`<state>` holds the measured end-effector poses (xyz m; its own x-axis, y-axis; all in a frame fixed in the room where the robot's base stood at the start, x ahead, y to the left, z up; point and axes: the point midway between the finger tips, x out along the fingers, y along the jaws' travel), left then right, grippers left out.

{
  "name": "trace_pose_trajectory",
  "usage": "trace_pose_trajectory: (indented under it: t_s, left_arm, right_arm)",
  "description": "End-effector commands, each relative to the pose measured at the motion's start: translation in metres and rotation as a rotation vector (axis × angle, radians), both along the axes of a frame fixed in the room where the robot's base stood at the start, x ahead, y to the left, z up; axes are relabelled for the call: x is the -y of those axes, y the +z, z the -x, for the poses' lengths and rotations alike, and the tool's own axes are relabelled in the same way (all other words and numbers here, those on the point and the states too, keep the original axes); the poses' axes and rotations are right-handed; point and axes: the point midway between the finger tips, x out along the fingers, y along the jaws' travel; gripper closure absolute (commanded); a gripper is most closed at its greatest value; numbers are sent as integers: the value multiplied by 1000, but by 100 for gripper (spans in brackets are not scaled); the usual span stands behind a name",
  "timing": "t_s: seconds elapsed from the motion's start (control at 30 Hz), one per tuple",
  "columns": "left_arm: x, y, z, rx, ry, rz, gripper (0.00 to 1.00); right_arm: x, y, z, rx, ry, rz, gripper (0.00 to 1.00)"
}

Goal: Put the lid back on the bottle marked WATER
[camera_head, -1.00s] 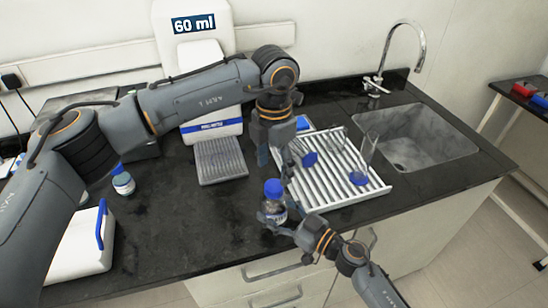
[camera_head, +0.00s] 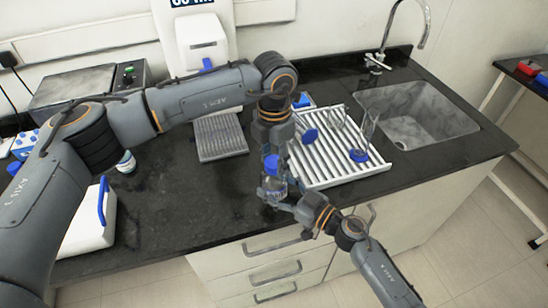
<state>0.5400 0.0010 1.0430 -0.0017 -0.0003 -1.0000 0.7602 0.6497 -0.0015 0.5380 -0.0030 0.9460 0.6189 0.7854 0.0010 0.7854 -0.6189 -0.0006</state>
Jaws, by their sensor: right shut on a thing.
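A small clear bottle (camera_head: 274,184) with a blue cap (camera_head: 271,162) on top is held upright above the counter's front edge. Its label is not readable. My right gripper (camera_head: 275,194) is shut on the bottle's body from the front. My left gripper (camera_head: 271,152) points down at the cap from above, its fingers beside or around it; whether they are shut on the cap is unclear. Another small bottle (camera_head: 127,163) stands on the left of the counter, partly hidden by my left arm.
A white ribbed drying rack (camera_head: 345,178) with blue-based glassware lies right of the grippers, before the sink (camera_head: 405,112). A white dispenser stands behind a grey ribbed tray (camera_head: 220,138). A white box with blue handle (camera_head: 88,225) is at left. The counter's middle is clear.

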Motion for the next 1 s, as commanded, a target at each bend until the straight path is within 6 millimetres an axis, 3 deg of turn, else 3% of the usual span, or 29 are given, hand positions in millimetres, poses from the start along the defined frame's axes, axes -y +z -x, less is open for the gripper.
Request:
trace_pose_trajectory:
  t_s: [0.23,0.27,0.37,0.4,0.77,1.0]
  left_arm:
    - [0,0,0,1,-2,-1,97]
    - [0,0,0,1,-2,-1,55]
    - [0,0,0,1,-2,-1,35]
    - [0,0,0,1,-2,-1,33]
    - [0,5,-1,2,-2,1,33]
    - [0,46,-1,5,-2,1,33]
  right_arm:
    - [0,1,0,1,1,-1,100]
    - [0,1,0,1,1,-1,100]
    - [0,1,0,1,1,-1,100]
    - [0,1,0,1,1,-1,100]
    - [0,1,0,1,0,-1,100]
    - [0,1,0,1,0,-1,100]
